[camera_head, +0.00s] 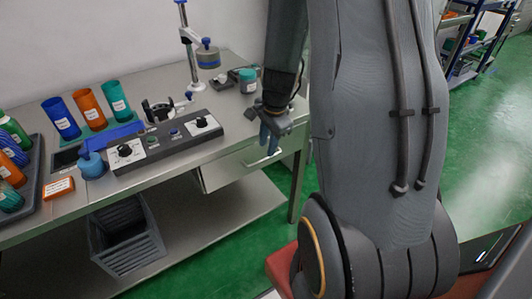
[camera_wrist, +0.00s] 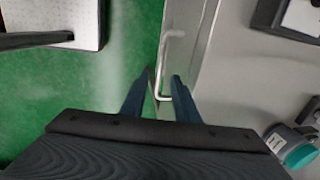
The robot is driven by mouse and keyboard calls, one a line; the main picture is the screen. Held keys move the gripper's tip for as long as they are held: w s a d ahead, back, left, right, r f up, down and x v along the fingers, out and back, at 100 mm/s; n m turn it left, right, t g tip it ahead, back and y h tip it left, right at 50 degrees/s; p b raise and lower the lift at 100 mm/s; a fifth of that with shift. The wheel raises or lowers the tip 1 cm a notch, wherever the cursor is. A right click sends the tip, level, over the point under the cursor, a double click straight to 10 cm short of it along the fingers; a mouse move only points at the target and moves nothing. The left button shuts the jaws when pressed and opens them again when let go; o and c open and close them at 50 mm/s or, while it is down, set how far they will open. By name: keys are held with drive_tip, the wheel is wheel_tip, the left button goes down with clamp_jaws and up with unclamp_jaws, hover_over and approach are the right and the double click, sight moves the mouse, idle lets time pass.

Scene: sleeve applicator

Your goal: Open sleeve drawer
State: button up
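The sleeve drawer (camera_head: 228,171) is a pale front under the table's edge at the middle of the head view. Its front also shows in the wrist view (camera_wrist: 198,52). Its white bar handle (camera_wrist: 165,60) runs lengthwise in the wrist view. My gripper (camera_head: 270,143) points down in front of the right part of the drawer. In the wrist view my gripper (camera_wrist: 160,88) has its two blue fingers apart, with the near end of the handle between them. A gap shows between fingers and handle; whether either touches is unclear.
The table (camera_head: 160,178) carries a control panel (camera_head: 165,143), coloured cups (camera_head: 90,111), a stand (camera_head: 190,50) and a teal-lidded jar (camera_head: 248,80). A grey crate (camera_head: 125,237) is on the lower shelf. Green floor (camera_wrist: 125,45) lies open in front of the drawer.

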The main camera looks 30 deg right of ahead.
sight(265, 159)
drive_tip(key=f, duration=0.2)
drive_tip(key=w+f+b, duration=0.1)
drive_tip(key=f, duration=0.2)
drive_tip(key=shift+f, duration=0.15)
clamp_jaws()
